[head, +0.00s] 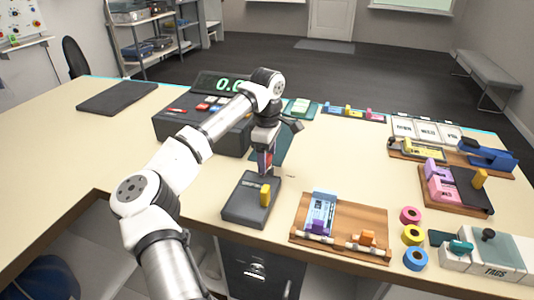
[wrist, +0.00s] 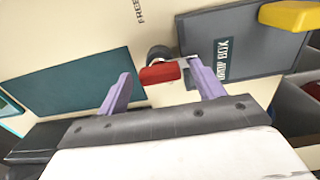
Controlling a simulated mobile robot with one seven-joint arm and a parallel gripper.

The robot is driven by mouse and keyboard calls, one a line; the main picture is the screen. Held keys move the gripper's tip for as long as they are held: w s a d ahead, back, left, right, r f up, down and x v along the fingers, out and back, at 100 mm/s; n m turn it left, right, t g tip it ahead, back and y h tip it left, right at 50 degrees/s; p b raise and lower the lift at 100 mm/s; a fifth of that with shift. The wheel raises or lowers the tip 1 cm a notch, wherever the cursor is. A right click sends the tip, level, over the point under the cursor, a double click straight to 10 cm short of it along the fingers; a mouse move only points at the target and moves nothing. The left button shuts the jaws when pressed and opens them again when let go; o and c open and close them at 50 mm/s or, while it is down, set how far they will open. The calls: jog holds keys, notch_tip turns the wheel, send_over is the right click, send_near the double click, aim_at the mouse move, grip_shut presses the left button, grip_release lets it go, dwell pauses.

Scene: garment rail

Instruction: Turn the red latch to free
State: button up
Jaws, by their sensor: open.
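The red latch (wrist: 160,73) shows in the wrist view as a short red bar on a dark round pivot, beside the dark grey box. My gripper (wrist: 161,80) is open, with one lavender finger to each side of the latch. The picture does not show whether either finger touches it. The printed word FREE (wrist: 139,11) is on the tabletop beyond the latch. In the head view my gripper (head: 266,164) points down behind the grey box, and a bit of red shows there; the latch is mostly hidden.
The dark grey box (head: 243,210) with a yellow handle (head: 265,196) stands close in front of my gripper. A register (head: 190,133) is behind to the left. A wooden board (head: 370,222) and colored rings (head: 411,215) lie to the right.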

jog(key=c, duration=1)
jog(key=shift+n, duration=0.4)
jog(key=n+b, duration=0.1)
jog(key=n, duration=0.2)
jog(key=shift+n+b, duration=0.3)
jog(key=shift+n, duration=0.1)
jog(key=n+b, duration=0.1)
jog(key=n, duration=0.3)
jog(key=shift+n, duration=0.3)
jog(key=n+b, duration=0.1)
jog(key=n, duration=0.7)
jog(key=shift+n+b, duration=0.3)
jog(key=shift+b, duration=0.1)
